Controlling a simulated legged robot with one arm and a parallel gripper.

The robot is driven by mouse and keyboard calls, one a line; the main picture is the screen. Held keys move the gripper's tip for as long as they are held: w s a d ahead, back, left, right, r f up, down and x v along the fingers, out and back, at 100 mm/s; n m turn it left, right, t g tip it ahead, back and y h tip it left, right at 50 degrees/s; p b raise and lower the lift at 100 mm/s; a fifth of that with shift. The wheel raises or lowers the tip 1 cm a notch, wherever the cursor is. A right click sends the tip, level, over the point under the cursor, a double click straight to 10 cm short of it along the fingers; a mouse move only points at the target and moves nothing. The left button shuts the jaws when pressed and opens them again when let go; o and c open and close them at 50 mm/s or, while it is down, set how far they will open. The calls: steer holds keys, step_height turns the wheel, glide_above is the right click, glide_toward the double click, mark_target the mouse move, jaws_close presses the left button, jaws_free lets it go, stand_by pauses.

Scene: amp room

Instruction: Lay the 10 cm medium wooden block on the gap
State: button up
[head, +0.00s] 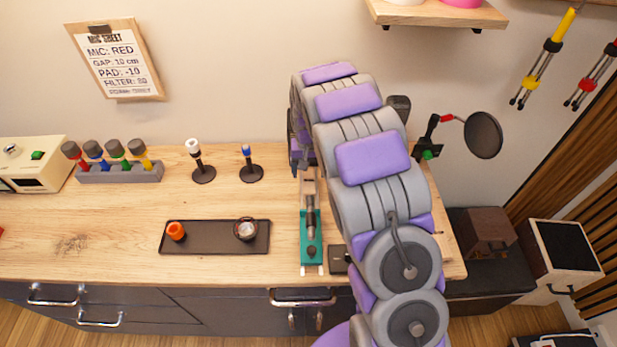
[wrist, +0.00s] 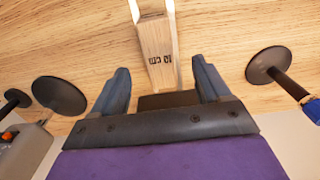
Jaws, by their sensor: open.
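The pale wooden block marked "10 cm" (wrist: 157,50) lies on the wooden desk in the wrist view, in front of my gripper. My gripper (wrist: 160,86) is open, with one blue-grey finger on each side of the block's near end. I see space between each finger and the block. Two bright strips reach past the block's far end. In the head view my arm hides most of the gripper, and a teal device with a metal cylinder (head: 311,220) stands just below it. I cannot make out the gap itself.
A dark tray (head: 205,248) holds an orange cup and a small round item. Two microphones on round stands (head: 203,172) (head: 251,172) stand behind it. A grey rack of coloured microphones (head: 120,172) is at left. A clipboard (head: 118,65) reads "GAP: 10 cm". A round filter (head: 483,135) is right.

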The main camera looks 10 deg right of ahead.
step_height(320, 180, up, 11)
steer(key=p, duration=0.1)
steer(key=s+d+r, duration=0.1)
steer(key=s+r, duration=0.5)
steer(key=s, duration=0.5)
steer(key=s+a+r+n+g, duration=0.1)
steer(key=s+n, duration=0.1)
steer(key=s, duration=2.9)
steer(key=shift+s+r+g, duration=0.3)
steer(key=shift+r+g, duration=0.05)
steer(key=shift+g, duration=0.05)
